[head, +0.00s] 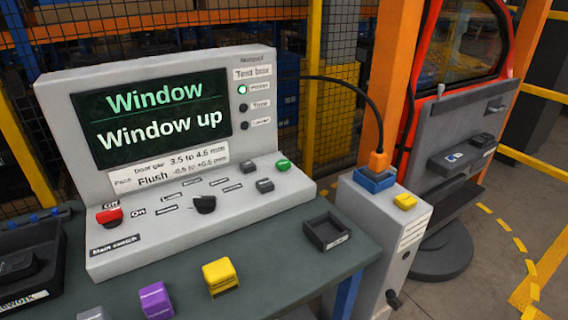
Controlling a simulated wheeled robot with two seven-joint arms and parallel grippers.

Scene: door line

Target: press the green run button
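The green button (283,166) sits at the right end of the sloped panel of the grey test box (250,205) in the head view. It stands proud of the panel and nothing covers it. The screen (160,115) above reads "Window" and "Window up". A red main switch (110,215) is at the panel's left end, between "Off" and "On" labels. A black knob (204,204) and dark grey buttons (265,185) lie between. The Power lamp (242,89) glows green; the two lamps below it are dark. Neither of my grippers is in view.
The dark bench (290,265) carries a yellow block (220,277), a purple block (155,300) and a small black tray (327,232). A black bin (30,265) is at left. A grey pedestal (370,225) with an orange plug (378,161) and cable stands right of the bench.

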